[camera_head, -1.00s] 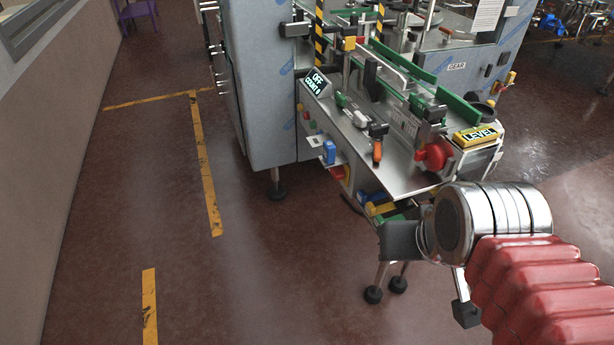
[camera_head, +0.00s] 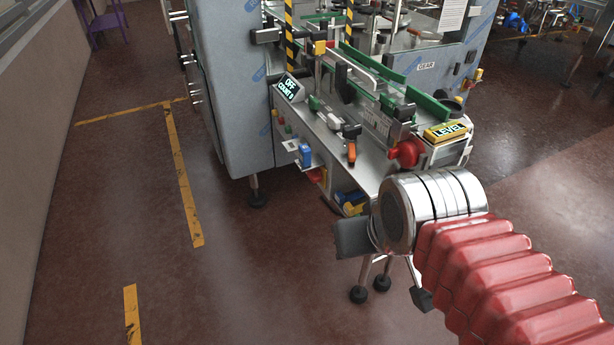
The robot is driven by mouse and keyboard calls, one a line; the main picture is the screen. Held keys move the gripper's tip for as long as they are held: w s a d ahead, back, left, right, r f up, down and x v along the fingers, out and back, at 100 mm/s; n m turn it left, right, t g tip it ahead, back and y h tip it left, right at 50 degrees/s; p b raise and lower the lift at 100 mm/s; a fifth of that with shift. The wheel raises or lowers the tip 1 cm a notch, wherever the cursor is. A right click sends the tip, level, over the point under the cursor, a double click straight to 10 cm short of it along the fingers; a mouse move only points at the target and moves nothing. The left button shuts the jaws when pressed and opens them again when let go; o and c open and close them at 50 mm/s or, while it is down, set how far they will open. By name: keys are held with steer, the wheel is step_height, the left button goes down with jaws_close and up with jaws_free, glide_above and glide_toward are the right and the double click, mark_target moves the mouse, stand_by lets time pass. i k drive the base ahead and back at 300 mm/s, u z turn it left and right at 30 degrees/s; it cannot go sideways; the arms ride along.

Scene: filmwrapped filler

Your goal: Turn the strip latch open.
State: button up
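The machine's steel table (camera_head: 375,172) stands right of centre. An orange-handled lever (camera_head: 351,152) with a black head is on its front edge, handle pointing down. A red knob (camera_head: 406,153) is at the table's right end. I cannot tell for sure which of these fittings is the strip latch; no label names it. My gripper (camera_head: 354,238) shows as a dark grey block at the end of my silver wrist and red-sleeved arm, in front of and below the table's near corner in the picture. Its fingers cannot be made out, and nothing is seen held.
A tall grey cabinet (camera_head: 230,90) stands behind left. The floor (camera_head: 90,220) at left is clear, with yellow tape.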

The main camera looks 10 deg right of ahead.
mark_target(404, 113)
steer(key=z, duration=0.05)
steer(key=i, duration=1)
steer(key=u, duration=0.05)
